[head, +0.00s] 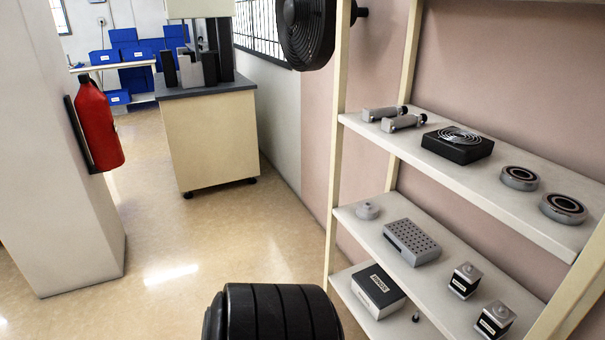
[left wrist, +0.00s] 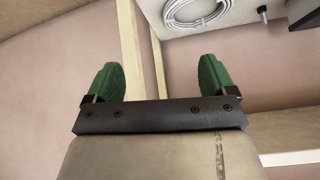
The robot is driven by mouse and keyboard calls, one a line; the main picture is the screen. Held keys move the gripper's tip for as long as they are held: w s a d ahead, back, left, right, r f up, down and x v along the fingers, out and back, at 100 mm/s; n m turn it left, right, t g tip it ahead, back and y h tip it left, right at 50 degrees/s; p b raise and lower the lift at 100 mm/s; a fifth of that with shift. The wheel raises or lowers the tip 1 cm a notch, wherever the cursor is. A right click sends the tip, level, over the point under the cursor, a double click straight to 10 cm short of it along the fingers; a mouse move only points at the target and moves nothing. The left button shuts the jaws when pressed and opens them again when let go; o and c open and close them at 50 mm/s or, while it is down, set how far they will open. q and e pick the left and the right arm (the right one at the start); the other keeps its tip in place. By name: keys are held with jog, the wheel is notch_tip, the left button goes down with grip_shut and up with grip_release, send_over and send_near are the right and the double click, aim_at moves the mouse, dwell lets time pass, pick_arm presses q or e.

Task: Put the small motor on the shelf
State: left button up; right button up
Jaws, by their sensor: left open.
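The shelf (head: 455,163) stands at the right, with cream posts and several white boards. Two small block-shaped parts with dark bodies, white labels and silver tops stand near the front of the middle board: one here (head: 465,281), the other nearer (head: 495,319); they look like small motors. Two grey cylindrical parts (head: 404,122) lie on the upper board; I cannot tell if these are motors. My left gripper (left wrist: 160,68) shows in the left wrist view, its green fingers apart with nothing between them, before a pinkish wall and cream posts. My right gripper is not in view.
The upper board also holds a black fan-like box (head: 457,146) and two metal rings (head: 519,178). The middle board holds a perforated grey box (head: 411,242); below is a labelled carton (head: 378,290).

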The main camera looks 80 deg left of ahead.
pick_arm(q)
jog(key=s+d+f+m+g, duration=0.1)
jog(key=s+d+f+g, duration=0.1)
jog(key=s+f, duration=0.4)
jog(key=s+d+f+m+g+h, duration=0.1)
jog(key=s+f, duration=0.6)
jog(key=s, duration=0.7)
jog(key=s+d+f+m+g, duration=0.1)
jog(key=s+d+f+g, duration=0.2)
jog(key=s, duration=0.7)
notch_tip(320, 180, down, 4)
jog(key=shift+d+f+g+h, duration=0.15)
jog(key=shift+d+g+h, duration=0.15)
jog(key=shift+d, duration=0.7)
